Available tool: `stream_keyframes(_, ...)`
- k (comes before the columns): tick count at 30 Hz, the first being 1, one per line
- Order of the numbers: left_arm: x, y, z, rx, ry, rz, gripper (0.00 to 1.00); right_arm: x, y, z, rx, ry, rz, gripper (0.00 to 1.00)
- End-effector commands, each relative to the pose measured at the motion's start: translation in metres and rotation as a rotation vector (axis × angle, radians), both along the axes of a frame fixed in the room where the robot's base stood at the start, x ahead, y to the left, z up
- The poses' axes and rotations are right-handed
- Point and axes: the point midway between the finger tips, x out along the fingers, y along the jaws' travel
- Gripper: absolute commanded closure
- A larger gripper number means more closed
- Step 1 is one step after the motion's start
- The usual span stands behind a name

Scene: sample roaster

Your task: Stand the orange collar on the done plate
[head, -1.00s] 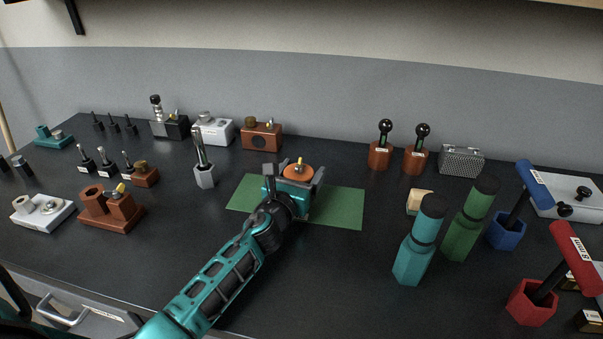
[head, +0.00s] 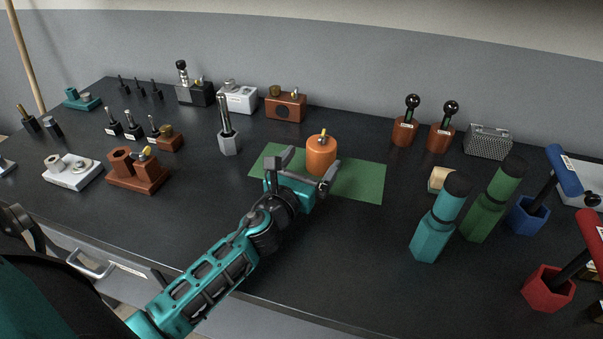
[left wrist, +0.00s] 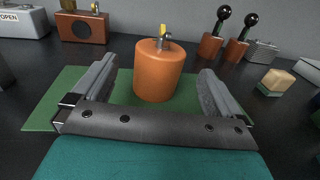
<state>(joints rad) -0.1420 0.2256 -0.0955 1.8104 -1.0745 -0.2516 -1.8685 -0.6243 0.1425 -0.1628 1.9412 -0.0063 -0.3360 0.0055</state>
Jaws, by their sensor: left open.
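The orange collar (head: 321,157) is a short upright cylinder with a small metal and yellow piece on top. It stands on the flat green done plate (head: 358,180), on the dark bench. In the left wrist view the collar (left wrist: 158,75) is upright, just beyond and between the fingers. My left gripper (head: 306,172) is open and empty, low over the near edge of the plate. In the left wrist view a gap shows between the collar and each finger of the gripper (left wrist: 157,88). My right gripper is not in view.
A grey hexagonal holder (head: 229,143) with a metal rod stands left of the plate. A cream block (head: 438,180), a teal bottle (head: 436,225) and a green bottle (head: 490,205) stand to its right. A brown box (head: 285,106) is behind. The bench in front is clear.

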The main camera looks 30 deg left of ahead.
Motion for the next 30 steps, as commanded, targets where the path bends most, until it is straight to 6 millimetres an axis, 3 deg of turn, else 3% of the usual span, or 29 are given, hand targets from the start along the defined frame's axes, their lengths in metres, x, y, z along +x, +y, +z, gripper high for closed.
stream_keyframes(3,-0.021,-0.002,-0.002,0.001,0.002,0.000,0.00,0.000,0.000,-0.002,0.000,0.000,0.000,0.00)
stream_keyframes(9,-0.038,-0.004,-0.001,0.000,0.001,0.000,0.00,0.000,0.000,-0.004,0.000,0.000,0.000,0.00)
stream_keyframes(30,-0.041,-0.004,0.000,0.000,0.000,0.000,0.00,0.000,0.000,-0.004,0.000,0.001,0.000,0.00)
